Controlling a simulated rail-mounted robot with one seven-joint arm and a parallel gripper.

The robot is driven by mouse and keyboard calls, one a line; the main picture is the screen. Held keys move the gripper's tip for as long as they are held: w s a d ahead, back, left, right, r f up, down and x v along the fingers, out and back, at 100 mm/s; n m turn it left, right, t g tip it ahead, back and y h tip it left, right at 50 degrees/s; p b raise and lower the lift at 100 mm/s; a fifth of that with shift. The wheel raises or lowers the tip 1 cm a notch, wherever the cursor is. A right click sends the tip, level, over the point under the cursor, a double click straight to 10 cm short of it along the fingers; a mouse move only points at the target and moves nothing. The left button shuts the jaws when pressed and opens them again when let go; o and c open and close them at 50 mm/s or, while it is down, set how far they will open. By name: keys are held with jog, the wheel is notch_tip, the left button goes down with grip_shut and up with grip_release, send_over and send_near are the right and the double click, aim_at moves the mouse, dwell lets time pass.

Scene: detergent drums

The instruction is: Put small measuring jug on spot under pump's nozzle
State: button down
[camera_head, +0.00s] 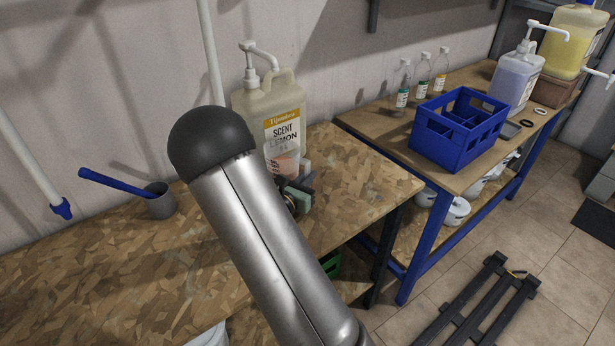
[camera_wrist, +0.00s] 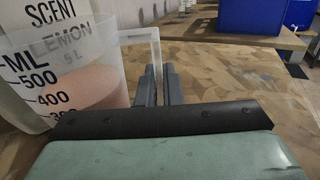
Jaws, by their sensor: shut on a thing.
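The small measuring jug (camera_head: 284,162) is translucent, with pink liquid inside, and stands close in front of the Scent Lemon drum (camera_head: 262,108). In the wrist view the jug (camera_wrist: 75,75) shows its ML scale, and its handle (camera_wrist: 141,37) reaches to my fingers. My gripper (camera_wrist: 160,88) is shut on the handle; in the head view it (camera_head: 301,187) is partly hidden by my arm. The lemon drum's white pump (camera_head: 251,62) has its nozzle pointing right, above the jug's area. The jug's base is hidden, so I cannot tell whether it touches the bench.
A grey cup (camera_head: 161,204) with a blue-handled tool is at left on the wooden bench (camera_head: 100,265). A second bench at right holds a blue crate (camera_head: 457,130), several bottles, a purple drum (camera_head: 514,86), a yellow drum (camera_head: 572,42), and flat black and white rings (camera_head: 513,122).

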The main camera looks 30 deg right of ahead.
jog(key=shift+f+b, duration=0.3)
jog(key=shift+f, duration=0.15)
jog(key=c, duration=1.5)
grip_release()
jog(key=v, duration=1.7)
jog(key=shift+a+r+b, duration=0.1)
jog(key=shift+a+b, duration=0.1)
jog(key=shift+b, duration=0.15)
